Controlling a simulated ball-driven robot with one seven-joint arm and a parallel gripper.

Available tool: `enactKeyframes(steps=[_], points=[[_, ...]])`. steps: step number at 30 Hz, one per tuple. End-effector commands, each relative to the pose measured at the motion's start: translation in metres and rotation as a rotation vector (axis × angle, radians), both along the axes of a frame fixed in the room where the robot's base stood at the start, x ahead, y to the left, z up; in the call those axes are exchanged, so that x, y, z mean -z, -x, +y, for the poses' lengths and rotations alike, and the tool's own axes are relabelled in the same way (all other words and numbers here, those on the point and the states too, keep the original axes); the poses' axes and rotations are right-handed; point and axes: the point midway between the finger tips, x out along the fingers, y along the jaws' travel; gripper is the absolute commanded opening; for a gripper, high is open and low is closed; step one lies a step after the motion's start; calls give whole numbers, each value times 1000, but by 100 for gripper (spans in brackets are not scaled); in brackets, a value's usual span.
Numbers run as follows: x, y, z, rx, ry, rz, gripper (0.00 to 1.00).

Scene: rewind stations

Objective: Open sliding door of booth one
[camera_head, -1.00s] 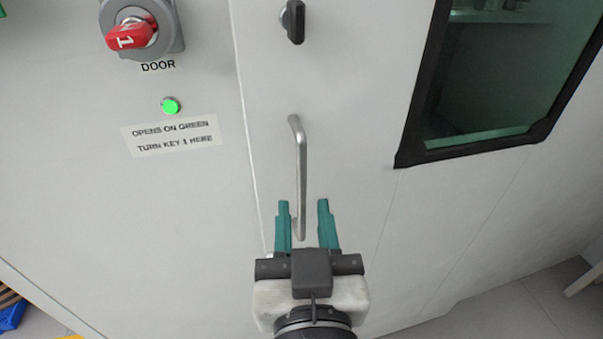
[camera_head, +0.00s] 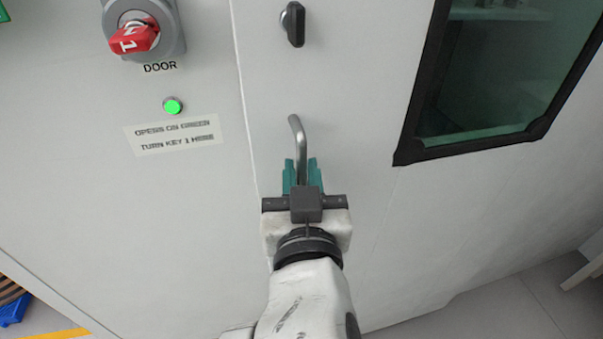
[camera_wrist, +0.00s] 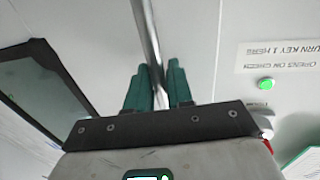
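The booth door (camera_head: 340,100) is a light grey panel with a vertical metal bar handle (camera_head: 298,135). Its left edge meets the neighbouring panel at a thin seam, with no gap visible. My gripper (camera_head: 302,172) has its teal fingers on either side of the handle's lower part, closed in on it. In the wrist view, the handle (camera_wrist: 147,30) runs down between the fingers (camera_wrist: 158,85). The handle's lower end is hidden by my gripper. A red key (camera_head: 134,39) marked 1 sits in the round switch (camera_head: 176,30) labelled DOOR. The lamp (camera_head: 172,106) below glows green.
A dark-framed window (camera_head: 480,100) is at the right. A small black latch (camera_head: 293,24) sits above the handle. A sign (camera_head: 175,135) reads "opens on green, turn key 1 here". Grey floor (camera_head: 500,315) shows at lower right, and a blue object (camera_head: 14,310) at lower left.

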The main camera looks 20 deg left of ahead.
Motion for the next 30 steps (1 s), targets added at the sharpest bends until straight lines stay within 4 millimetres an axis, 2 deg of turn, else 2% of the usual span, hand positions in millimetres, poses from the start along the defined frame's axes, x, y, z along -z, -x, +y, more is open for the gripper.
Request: enactKeyframes(steps=[1, 6, 22, 26, 30], points=[[0, 0, 0, 0, 0, 0, 16], [0, 0, 0, 0, 0, 0, 0], [-1, -2, -3, 1, 0, 1, 0], [-2, -9, -15, 7, 0, 1, 0], [-4, -24, -42, 18, 1, 1, 0]])
